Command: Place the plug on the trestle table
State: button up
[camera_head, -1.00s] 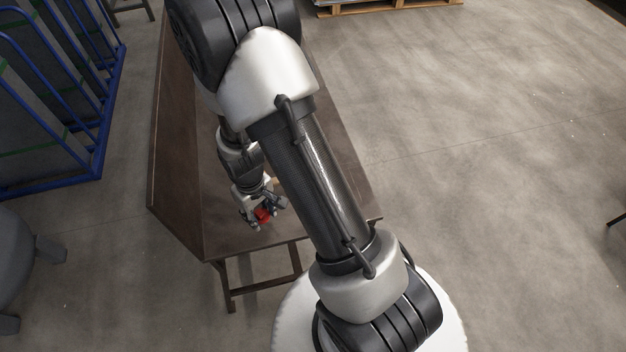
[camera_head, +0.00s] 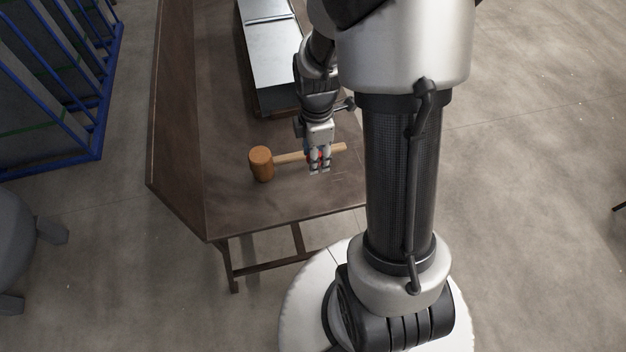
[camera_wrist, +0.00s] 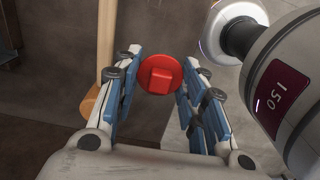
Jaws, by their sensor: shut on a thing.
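The plug is a red round disc with a square knob (camera_wrist: 160,75), between the fingertips of my gripper (camera_wrist: 158,82) in the wrist view. My gripper is shut on it. In the head view my gripper (camera_head: 319,168) is over the near part of the brown trestle table (camera_head: 225,120), fingers pointing to the near edge. Only a little red of the plug shows there, between the fingers. I cannot tell its height above the table top.
A wooden mallet (camera_head: 262,163) lies on the table, its handle running right, behind or under my gripper. A metal sheet on a dark base (camera_head: 275,60) is farther back. Bare table lies left of the mallet and at the near edge. A blue rack (camera_head: 95,145) stands at left.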

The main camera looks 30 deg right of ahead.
aim_at(315, 189)
notch_tip(315, 189, down, 14)
jog(key=b, duration=0.4)
jog(key=shift+f, duration=0.1)
jog(key=o, duration=0.4)
jog(key=shift+f+b, duration=0.1)
jog(key=shift+b, duration=0.2)
jog(key=shift+c, duration=0.2)
jog(key=o, duration=0.5)
